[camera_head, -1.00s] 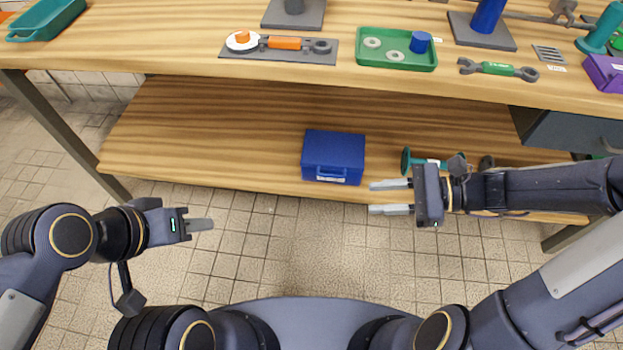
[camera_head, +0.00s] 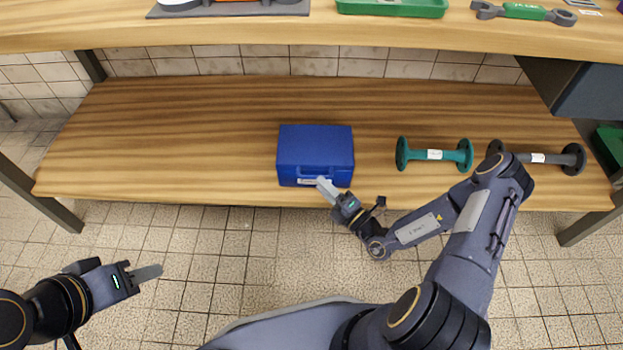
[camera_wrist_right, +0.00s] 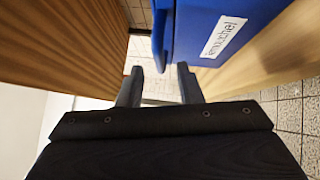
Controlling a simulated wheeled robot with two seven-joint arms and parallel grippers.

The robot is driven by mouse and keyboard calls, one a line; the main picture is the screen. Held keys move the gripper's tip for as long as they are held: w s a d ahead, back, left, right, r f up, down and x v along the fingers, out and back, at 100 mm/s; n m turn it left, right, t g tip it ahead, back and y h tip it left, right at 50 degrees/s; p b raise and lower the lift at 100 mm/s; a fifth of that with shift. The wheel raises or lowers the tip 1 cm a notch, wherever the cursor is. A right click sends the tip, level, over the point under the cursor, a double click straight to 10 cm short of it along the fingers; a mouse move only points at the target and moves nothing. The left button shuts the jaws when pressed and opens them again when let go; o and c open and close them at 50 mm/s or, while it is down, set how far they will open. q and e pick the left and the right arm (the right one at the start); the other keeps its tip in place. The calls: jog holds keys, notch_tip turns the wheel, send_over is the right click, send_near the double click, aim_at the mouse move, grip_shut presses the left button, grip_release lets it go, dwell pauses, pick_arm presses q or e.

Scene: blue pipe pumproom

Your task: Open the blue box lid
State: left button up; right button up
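The blue box (camera_head: 315,148) stands on the lower shelf near its front edge, lid closed, with a handle and a white label on its front. My right gripper (camera_head: 322,186) is at the front of the box, by the handle and label. In the right wrist view its two fingers (camera_wrist_right: 158,78) are apart, with a blue protruding edge of the box (camera_wrist_right: 162,40) at or between the tips; contact is unclear. The label (camera_wrist_right: 222,37) faces to the right there. My left gripper (camera_head: 150,273) is empty at the lower left, seen edge-on, so its opening is unclear.
The wooden lower shelf (camera_head: 180,140) is clear left of the box. A teal flanged pipe (camera_head: 435,154) and a dark grey one (camera_head: 540,158) lie to its right. The upper tabletop (camera_head: 80,25) overhangs the back. A grey drawer unit (camera_head: 590,95) hangs at right.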

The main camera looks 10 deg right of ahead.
aim_at(314, 177)
jog(key=shift+b+x, duration=0.5)
jog(key=shift+x, duration=1.7)
jog(key=shift+c, duration=0.4)
grip_shut()
